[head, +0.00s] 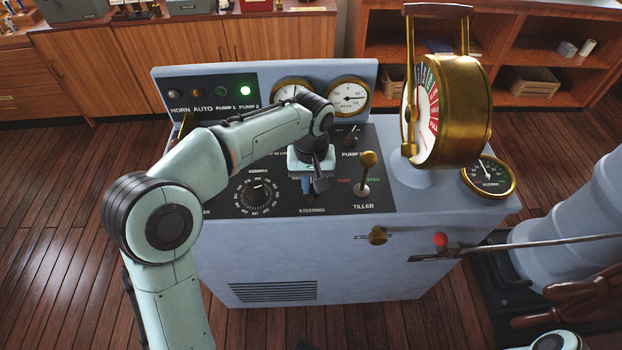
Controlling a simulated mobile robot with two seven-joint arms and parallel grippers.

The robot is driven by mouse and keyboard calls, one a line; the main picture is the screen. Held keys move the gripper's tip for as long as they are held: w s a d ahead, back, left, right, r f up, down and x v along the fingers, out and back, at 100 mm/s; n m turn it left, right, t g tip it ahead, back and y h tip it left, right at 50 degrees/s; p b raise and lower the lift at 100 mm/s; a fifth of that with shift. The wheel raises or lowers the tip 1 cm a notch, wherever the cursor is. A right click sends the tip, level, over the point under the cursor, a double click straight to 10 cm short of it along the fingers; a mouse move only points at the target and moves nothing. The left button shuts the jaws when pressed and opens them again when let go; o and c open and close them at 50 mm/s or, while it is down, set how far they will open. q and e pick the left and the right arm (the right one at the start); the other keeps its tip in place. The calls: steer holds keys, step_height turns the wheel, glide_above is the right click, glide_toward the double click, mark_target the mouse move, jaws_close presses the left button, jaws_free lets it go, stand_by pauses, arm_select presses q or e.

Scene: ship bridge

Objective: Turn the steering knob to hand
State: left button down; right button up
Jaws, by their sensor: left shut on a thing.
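The steering knob is at the "STEERING" label on the dark panel (225,208) of the grey console, in the head view. My left gripper (318,188) reaches down over it from the left and is shut on it. The gripper and wrist hide most of the knob, so I cannot tell which way it points. A bit of blue shows beside the fingers. My right gripper is not in view; only a small part of an arm link shows at the bottom right edge.
Right of the steering knob stands the brass tiller lever (367,172). The pump 2 switch (351,138) is behind it, the round dial (258,194) to its left. A tall brass telegraph (450,110) stands on the right. A red-tipped lever (441,240) juts from the front.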

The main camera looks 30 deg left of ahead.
mark_target(311, 185)
arm_select(q)
steer(key=n+p, duration=0.1)
steer(key=n, duration=0.5)
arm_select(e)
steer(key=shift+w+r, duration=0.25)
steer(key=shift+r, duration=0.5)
arm_select(q)
steer(key=shift+n, duration=0.3)
steer(key=c, duration=1.1)
jaws_free()
steer(key=shift+c, duration=0.2)
step_height(311, 185, up, 13)
steer(key=p, duration=0.3)
steer(key=shift+r, duration=0.2)
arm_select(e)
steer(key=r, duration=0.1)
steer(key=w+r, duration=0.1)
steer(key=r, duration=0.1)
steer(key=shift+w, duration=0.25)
arm_select(q)
steer(key=shift+f, duration=0.1)
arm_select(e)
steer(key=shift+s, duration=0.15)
